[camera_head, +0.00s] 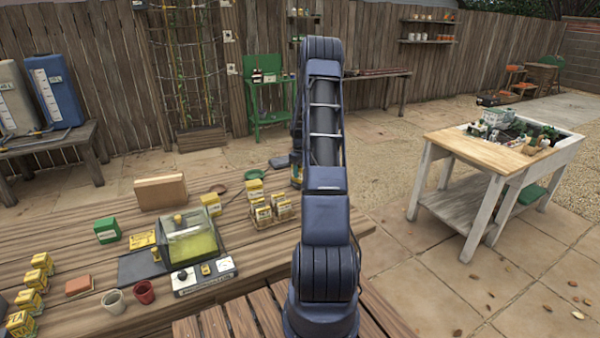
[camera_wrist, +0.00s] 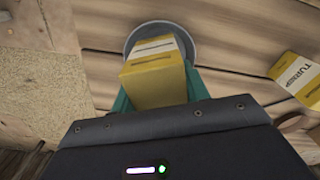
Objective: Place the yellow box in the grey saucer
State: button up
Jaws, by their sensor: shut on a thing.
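In the wrist view, my gripper (camera_wrist: 160,92) has its teal fingers on both sides of a yellow box (camera_wrist: 157,86) with a white label and is shut on it. Beyond the box lies the round grey saucer (camera_wrist: 187,44), partly covered by the box in this view. I cannot tell whether the box touches the saucer or is above it. In the head view, my arm hides most of the gripper and the held box. A dark grey flat thing (camera_head: 280,162), perhaps the saucer, lies just left of my arm there.
Another yellow box marked turnip (camera_wrist: 300,78) lies to the right in the wrist view. A brown board or box (camera_wrist: 42,97) is at the left. In the head view, several yellow boxes (camera_head: 264,217) stand near my arm, with a clear-lidded case (camera_head: 188,238) further left.

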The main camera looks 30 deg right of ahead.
jog(key=shift+f, duration=0.35)
jog(key=o, duration=1)
jog(key=shift+o, duration=0.2)
